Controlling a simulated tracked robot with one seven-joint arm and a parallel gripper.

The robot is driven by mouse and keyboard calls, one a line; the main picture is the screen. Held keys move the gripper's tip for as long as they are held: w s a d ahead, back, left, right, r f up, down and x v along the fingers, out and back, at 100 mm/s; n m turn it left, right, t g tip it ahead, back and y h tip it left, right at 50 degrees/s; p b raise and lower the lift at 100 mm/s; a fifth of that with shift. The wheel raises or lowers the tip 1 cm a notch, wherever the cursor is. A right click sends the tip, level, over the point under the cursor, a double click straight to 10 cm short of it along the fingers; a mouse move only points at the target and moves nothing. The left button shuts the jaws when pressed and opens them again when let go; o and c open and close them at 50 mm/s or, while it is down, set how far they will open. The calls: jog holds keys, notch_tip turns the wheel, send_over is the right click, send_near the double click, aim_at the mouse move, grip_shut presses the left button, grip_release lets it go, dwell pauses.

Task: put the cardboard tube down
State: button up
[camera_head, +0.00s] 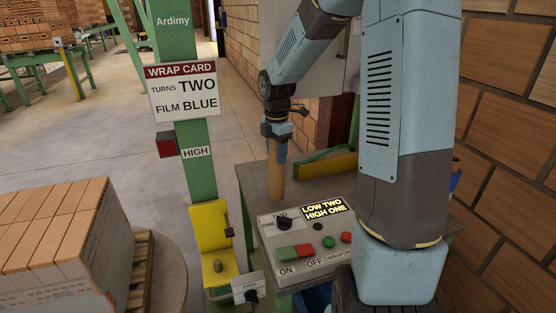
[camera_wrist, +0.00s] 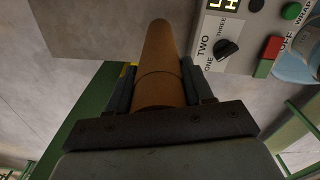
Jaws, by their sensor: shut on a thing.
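The cardboard tube (camera_head: 275,175) is brown and upright in the head view. Its lower end is over the grey table (camera_head: 254,184), behind the control box; I cannot tell whether it touches the surface. My gripper (camera_head: 277,146) is shut on the tube's upper part. In the wrist view the tube (camera_wrist: 160,65) runs away from the camera between the two dark fingers of my gripper (camera_wrist: 160,90). Part of the tube is hidden by the fingers and palm.
A control box (camera_head: 300,240) with knobs, buttons and a lit "LOW TWO HIGH ONE" display sits on the table in front of the tube. A green post (camera_head: 198,180) with a wrap card (camera_head: 183,91) stands left. A brick stack (camera_head: 60,240) is lower left. A brick wall (camera_head: 505,110) is right.

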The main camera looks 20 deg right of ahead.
jog(key=shift+w+f, duration=0.1)
jog(key=shift+f, duration=1.55)
jog(key=o, duration=1.1)
jog(key=shift+f, duration=0.1)
jog(key=shift+c, duration=0.2)
